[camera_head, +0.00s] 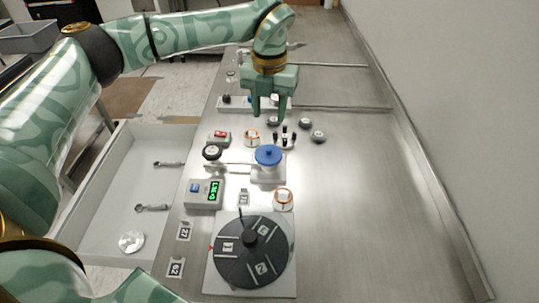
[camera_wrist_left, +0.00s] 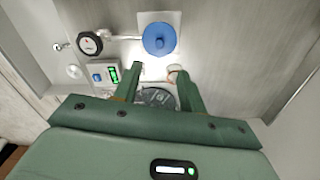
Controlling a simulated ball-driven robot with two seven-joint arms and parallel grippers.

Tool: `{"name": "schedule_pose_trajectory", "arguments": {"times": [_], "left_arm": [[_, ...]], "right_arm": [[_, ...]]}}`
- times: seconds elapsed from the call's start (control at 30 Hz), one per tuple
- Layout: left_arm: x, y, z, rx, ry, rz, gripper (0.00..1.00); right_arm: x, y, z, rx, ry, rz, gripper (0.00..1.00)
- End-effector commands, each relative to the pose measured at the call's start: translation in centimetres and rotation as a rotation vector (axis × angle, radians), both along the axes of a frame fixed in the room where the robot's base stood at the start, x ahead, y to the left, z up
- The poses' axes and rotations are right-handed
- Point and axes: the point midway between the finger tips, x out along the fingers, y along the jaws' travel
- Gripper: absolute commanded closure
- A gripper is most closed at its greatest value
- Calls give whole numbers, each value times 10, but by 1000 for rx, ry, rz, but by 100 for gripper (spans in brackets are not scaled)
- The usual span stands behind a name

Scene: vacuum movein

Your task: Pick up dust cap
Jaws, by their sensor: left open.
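A blue round cap with a small knob, which looks like the dust cap (camera_head: 268,155), sits on a white square block (camera_head: 268,178) in the middle of the steel bench. It also shows at the top of the left wrist view (camera_wrist_left: 159,39). My left gripper (camera_head: 269,112) points down above the bench, beyond the cap in the head view and apart from it. In the left wrist view its fingers (camera_wrist_left: 157,72) are spread with nothing between them. My right gripper is not in view.
A round gauge (camera_head: 212,153) and a meter with a green display (camera_head: 204,194) stand left of the cap. A dark turntable (camera_head: 263,268) is in front. Clamp rings (camera_head: 283,199) and several dark knobs (camera_head: 319,136) lie nearby. The bench's right side (camera_head: 390,200) is clear.

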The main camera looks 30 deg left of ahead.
Motion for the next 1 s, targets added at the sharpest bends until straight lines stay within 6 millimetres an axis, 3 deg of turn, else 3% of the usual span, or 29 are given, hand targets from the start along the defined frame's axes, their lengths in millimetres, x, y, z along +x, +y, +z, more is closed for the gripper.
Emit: {"name": "schedule_pose_trajectory", "arguments": {"times": [0.03, 0.1, 0.23, 0.47, 0.77, 1.0], "left_arm": [[-1, 0, -18, -1, 5, -2, 59], [0, 0, -35, -2, 5, -2, 59], [0, -1, -57, -3, 3, -3, 59], [0, 0, -72, -4, 0, -3, 59], [2, 3, -118, -4, 3, -4, 59], [2, 3, -119, -4, -1, -5, 59]], "right_arm": [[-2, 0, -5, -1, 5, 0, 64], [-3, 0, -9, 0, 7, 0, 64], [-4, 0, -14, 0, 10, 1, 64], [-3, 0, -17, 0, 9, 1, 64], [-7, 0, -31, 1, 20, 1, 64], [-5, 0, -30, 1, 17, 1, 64]]}}
